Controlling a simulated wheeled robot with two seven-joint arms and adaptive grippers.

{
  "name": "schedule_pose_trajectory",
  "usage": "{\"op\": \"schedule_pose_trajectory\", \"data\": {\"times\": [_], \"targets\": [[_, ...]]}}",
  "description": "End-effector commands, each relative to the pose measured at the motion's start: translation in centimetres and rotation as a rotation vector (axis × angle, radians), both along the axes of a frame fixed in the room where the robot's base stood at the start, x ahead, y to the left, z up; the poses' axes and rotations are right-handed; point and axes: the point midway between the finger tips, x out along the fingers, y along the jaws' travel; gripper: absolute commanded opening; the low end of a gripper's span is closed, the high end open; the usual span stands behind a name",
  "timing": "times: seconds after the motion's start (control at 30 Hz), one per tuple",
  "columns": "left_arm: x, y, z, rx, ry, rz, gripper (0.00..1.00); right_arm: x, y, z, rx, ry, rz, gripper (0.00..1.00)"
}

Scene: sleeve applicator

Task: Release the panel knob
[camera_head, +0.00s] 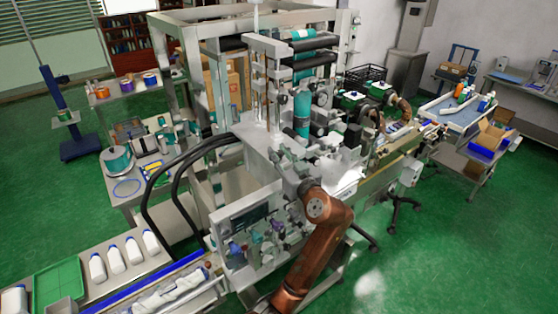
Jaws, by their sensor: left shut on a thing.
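The control panel (244,238) is on the near face of the machine, with a dark screen and several small coloured knobs below it. A purple knob (235,248) shows at its lower left. My left arm, copper-coloured, rises from the bottom and bends left toward the panel's right side. My left gripper (284,224) is small and partly lost among the fittings there. It is shut on what appears to be a panel knob, which the jaws largely hide. My right gripper is not in view.
Black curved hoses (176,185) stand left of the panel. A side table (150,158) holds rolls. Green floor (450,250) is open at right.

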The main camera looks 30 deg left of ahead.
Motion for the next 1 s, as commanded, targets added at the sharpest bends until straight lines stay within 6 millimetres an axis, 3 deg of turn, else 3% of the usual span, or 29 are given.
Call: {"op": "schedule_pose_trajectory", "data": {"times": [0.1,0.5,1.0], "targets": [[0.3,-0.1,-0.5,-0.001,0.002,0.108,0.0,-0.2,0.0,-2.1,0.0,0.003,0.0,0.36],[0.1,0.1,-0.3,0.002,-0.001,0.491,0.0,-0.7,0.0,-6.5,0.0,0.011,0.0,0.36],[-0.1,0.2,-0.1,0.0,0.002,0.83,0.0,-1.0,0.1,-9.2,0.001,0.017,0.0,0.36]]}}
